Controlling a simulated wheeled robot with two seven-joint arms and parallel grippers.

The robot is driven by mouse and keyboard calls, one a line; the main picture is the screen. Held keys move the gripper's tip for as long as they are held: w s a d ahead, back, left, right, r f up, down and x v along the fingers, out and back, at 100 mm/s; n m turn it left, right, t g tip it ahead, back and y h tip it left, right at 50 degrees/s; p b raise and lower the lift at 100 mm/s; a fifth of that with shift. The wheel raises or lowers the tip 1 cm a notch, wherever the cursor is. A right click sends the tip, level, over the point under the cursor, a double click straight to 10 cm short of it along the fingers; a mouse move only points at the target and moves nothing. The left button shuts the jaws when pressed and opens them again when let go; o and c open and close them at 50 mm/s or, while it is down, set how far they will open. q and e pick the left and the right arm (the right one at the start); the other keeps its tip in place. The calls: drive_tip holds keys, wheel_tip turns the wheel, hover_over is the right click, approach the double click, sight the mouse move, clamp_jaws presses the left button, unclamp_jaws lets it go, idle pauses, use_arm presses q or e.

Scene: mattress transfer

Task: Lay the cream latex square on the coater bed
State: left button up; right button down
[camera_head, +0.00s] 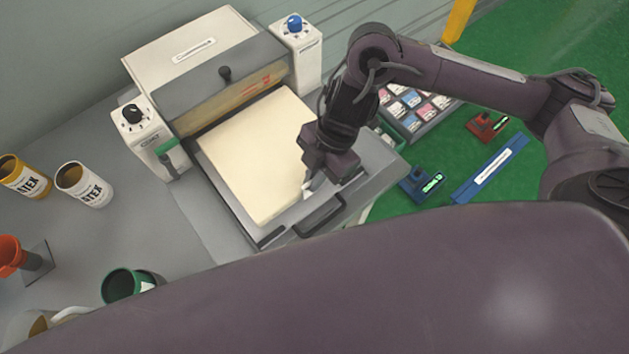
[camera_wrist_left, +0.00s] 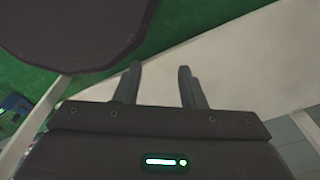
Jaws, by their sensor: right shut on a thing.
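The cream latex square (camera_head: 254,155) lies flat over the coater bed (camera_head: 207,165) in the head view, its far edge close to the coater's roller housing. My right gripper (camera_head: 308,188) is at the square's right edge, near its front right corner, and is shut on that edge. The fingertips are partly hidden by the gripper body. My left gripper (camera_wrist_left: 158,85) shows only in the left wrist view. Its two fingers are apart with nothing between them, and it is away from the square.
The coater (camera_head: 199,48) has a front handle (camera_head: 319,216) and knob boxes at both sides. Latex cans (camera_head: 84,185) and a green cup (camera_head: 128,284) stand on the grey table at left. A tray of small boxes (camera_head: 413,106) and a blue bar (camera_head: 490,169) lie at right over green floor.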

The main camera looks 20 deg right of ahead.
wheel_tip(320, 180, down, 2)
drive_tip(key=shift+f, duration=0.25)
use_arm(q)
drive_tip(key=shift+s+d, duration=0.4)
drive_tip(key=shift+d, duration=0.2)
use_arm(e)
drive_tip(key=shift+f, duration=0.35)
drive_tip(key=shift+f, duration=0.2)
drive_tip(key=c, duration=1.6)
unclamp_jaws()
use_arm(q)
drive_tip(key=shift+a, duration=0.35)
use_arm(e)
drive_tip(key=shift+o, duration=0.2)
